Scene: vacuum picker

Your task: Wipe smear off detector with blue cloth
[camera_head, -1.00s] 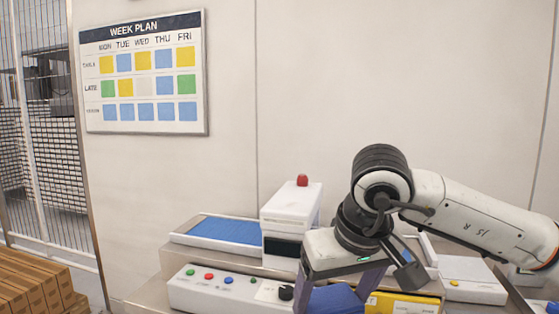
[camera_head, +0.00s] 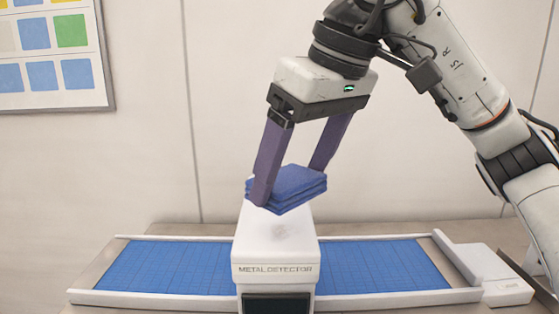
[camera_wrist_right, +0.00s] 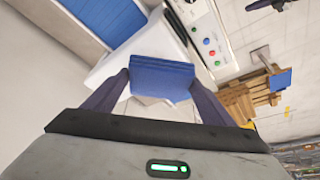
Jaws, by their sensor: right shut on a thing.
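My right gripper (camera_head: 290,181) is shut on a folded blue cloth (camera_head: 300,186), gripping it between two long purple fingers. The cloth also shows between the fingers in the right wrist view (camera_wrist_right: 162,78). The white metal detector (camera_head: 275,255) stands below, with its name printed on the front edge. A faint grey smear (camera_head: 288,231) marks its top face, just in front of and below the cloth. The cloth overlaps the back of the detector's top in the head view; I cannot tell whether they touch. My left gripper does not show clearly.
A blue conveyor belt (camera_head: 180,266) with white rails runs out on both sides of the detector. A white box (camera_head: 490,273) stands at its right end. A wall with a week plan board (camera_head: 55,60) is behind. The right wrist view shows a button panel (camera_wrist_right: 207,38) and stacked brown boxes (camera_wrist_right: 245,100).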

